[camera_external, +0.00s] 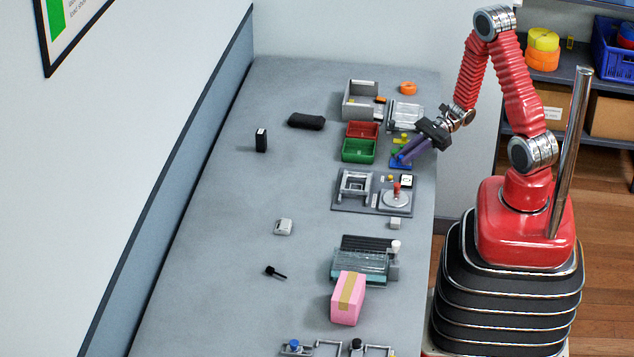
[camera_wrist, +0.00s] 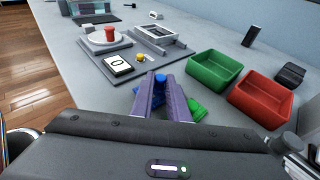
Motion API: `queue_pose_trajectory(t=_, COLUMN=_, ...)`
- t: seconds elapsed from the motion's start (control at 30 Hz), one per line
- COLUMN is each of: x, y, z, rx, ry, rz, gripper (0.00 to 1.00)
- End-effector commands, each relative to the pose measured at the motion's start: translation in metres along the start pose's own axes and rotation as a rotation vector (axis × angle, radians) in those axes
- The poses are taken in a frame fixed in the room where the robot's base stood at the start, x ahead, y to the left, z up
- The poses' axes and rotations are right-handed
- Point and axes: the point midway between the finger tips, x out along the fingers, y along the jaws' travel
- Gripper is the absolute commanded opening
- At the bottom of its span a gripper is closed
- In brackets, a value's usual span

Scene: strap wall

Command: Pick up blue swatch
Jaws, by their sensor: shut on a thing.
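My gripper (camera_external: 402,158) reaches down over the table, with its purple fingers closed at the blue swatch (camera_external: 397,164). In the wrist view the fingertips (camera_wrist: 160,80) are close together with a bit of blue between them, and more blue shows just left of the fingers (camera_wrist: 136,91). The fingers hide most of the swatch, and I cannot tell whether it is clear of the table. A green swatch (camera_wrist: 195,110) lies right beside the fingers in the wrist view. A yellow piece (camera_external: 403,137) is just behind in the external view.
A green bin (camera_external: 346,150) and a red bin (camera_external: 352,128) stand close left of my gripper. A grey board with a red knob (camera_external: 397,187) lies in front. A pink box (camera_external: 348,285) stands farther along. The table's left part is mostly clear.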

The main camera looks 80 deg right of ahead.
Motion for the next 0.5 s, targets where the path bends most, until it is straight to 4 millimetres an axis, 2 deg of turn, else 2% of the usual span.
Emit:
queue_pose_trajectory(t=0.27, x=-0.007, y=0.000, z=0.022, rx=-0.005, ry=0.000, rz=-0.001, gripper=0.00)
queue_pose_trajectory(t=0.5, x=-0.016, y=0.000, z=0.052, rx=-0.006, ry=0.001, rz=-0.001, gripper=0.00)
